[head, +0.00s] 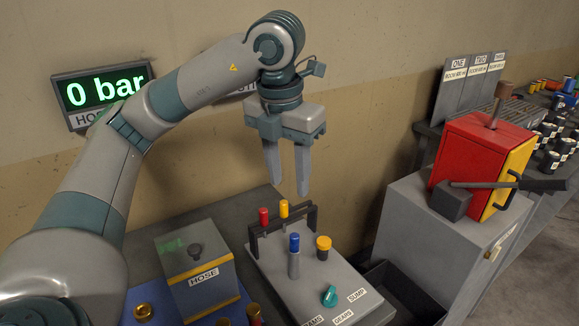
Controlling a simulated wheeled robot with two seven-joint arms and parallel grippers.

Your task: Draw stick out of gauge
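A grey panel (279,283) stands in the lower middle of the head view, with labels along its front edge. A blue-topped stick (294,243) stands upright in it, its lower part in a grey tube or shaft. A red-topped stick (264,216) and a yellow-topped stick (284,208) stand behind it by a dark handle-like bar (300,221). I cannot tell which of these is the gauge. My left gripper (290,190) points down above the yellow-topped stick, its two fingers apart and nothing between them. My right gripper does not show.
A yellow-capped knob (323,247) and a teal dial (329,295) are on the panel. A grey box marked HOSE (203,287) stands left. A red box with a lever (471,159) stands on a grey cabinet (422,231) at right. The wall display (104,92) reads 0 bar.

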